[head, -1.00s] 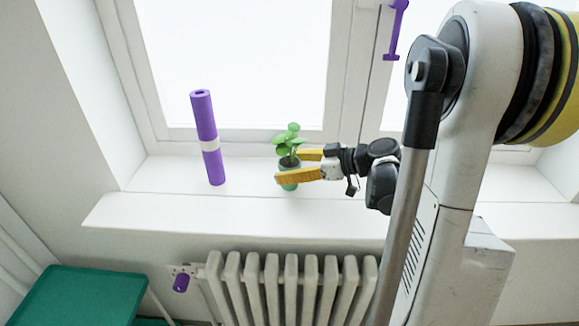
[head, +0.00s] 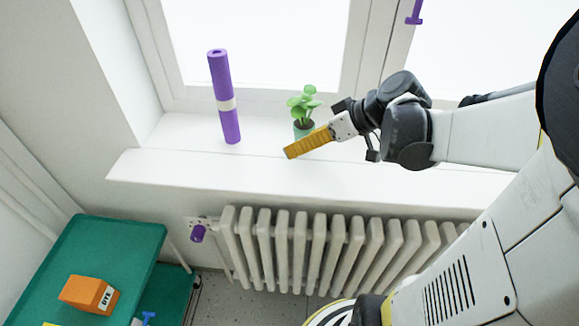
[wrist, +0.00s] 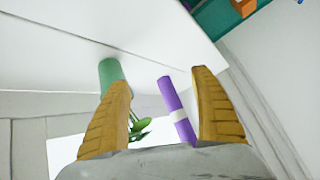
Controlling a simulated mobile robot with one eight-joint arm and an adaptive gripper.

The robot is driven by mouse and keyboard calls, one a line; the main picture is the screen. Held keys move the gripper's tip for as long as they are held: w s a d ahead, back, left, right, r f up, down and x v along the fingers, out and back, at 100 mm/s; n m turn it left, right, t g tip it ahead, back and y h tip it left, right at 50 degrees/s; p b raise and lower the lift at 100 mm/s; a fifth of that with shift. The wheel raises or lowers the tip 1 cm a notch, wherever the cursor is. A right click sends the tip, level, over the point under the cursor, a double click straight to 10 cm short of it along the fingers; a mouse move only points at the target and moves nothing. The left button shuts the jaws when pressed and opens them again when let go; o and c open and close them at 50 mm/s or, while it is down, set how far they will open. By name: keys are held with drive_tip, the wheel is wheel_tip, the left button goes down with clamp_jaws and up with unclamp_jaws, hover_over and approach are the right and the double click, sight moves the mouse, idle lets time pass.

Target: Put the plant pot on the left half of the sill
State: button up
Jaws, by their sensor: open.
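The plant pot (head: 304,131) is a small green pot with green leaves. It stands upright on the white sill (head: 350,172), right of a purple roll. My gripper (head: 290,150) comes in from the right, and one yellow finger crosses in front of the pot, hiding part of it. The other finger is hidden in the head view. In the wrist view, the picture is upside down and both fingers are spread apart. The pot (wrist: 112,72) shows past the tip of the left finger, not centred between them. My gripper is open and holds nothing.
The purple roll (head: 225,100) with a pale band stands upright on the sill left of the pot. A radiator (head: 300,250) is below the sill. A green cart (head: 110,255) with an orange box (head: 89,294) stands lower left. The sill left of the roll is bare.

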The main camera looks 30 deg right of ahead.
drive_tip(key=s+a+r+m+h, duration=0.1)
drive_tip(key=s+a+m+h, duration=0.2)
drive_tip(key=s+a, duration=0.6)
drive_tip(key=shift+a+r+m+h, duration=0.35)
drive_tip(key=shift+a+h, duration=0.3)
drive_tip(key=shift+h, duration=0.55)
idle(0.7)
